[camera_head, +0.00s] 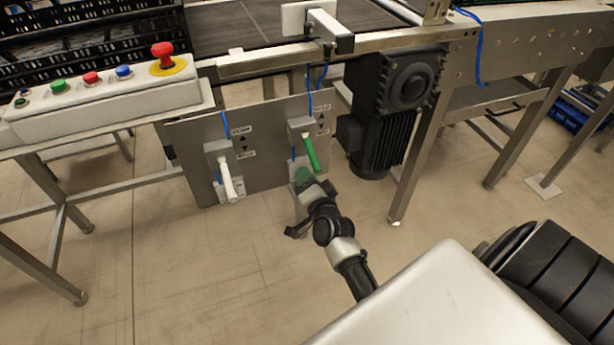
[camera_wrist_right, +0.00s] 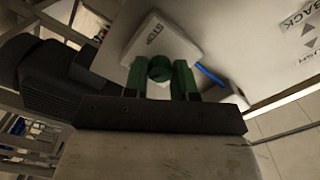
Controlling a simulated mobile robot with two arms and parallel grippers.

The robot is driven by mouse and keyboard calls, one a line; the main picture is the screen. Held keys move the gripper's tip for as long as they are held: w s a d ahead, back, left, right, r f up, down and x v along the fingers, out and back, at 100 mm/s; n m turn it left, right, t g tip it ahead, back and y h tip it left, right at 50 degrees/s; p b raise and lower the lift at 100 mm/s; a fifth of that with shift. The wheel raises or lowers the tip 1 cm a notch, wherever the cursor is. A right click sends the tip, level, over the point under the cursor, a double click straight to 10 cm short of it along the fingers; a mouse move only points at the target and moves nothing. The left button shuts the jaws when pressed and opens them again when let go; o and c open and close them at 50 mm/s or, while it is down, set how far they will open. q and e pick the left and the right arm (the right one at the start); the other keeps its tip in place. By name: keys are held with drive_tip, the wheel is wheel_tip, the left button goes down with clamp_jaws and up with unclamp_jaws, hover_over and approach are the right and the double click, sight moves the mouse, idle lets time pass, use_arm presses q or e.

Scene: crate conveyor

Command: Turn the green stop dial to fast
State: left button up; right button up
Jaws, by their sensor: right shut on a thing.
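The green stop dial (camera_wrist_right: 159,68) sits on a pale box (camera_wrist_right: 165,42) marked STOP. In the right wrist view it is between the two fingers of my right gripper (camera_wrist_right: 160,78), which is shut on it. I cannot read the dial's setting, and no "fast" mark is legible. My left gripper is not in view.
Just above the dial, a green-handled lever (camera_head: 310,153) hangs on the panel (camera_head: 265,160); a white-handled lever (camera_head: 228,182) hangs to its left. A dark motor (camera_head: 385,110) is close on the right. A button box (camera_head: 105,100) stands upper left. The floor below is clear.

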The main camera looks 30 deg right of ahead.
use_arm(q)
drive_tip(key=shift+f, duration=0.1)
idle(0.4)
use_arm(e)
drive_tip(key=o, duration=0.9)
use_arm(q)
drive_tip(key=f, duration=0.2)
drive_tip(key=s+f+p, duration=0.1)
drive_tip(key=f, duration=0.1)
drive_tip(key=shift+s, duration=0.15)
use_arm(e)
drive_tip(key=v, duration=1)
drive_tip(key=shift+s+a, duration=0.1)
drive_tip(key=shift+s, duration=0.25)
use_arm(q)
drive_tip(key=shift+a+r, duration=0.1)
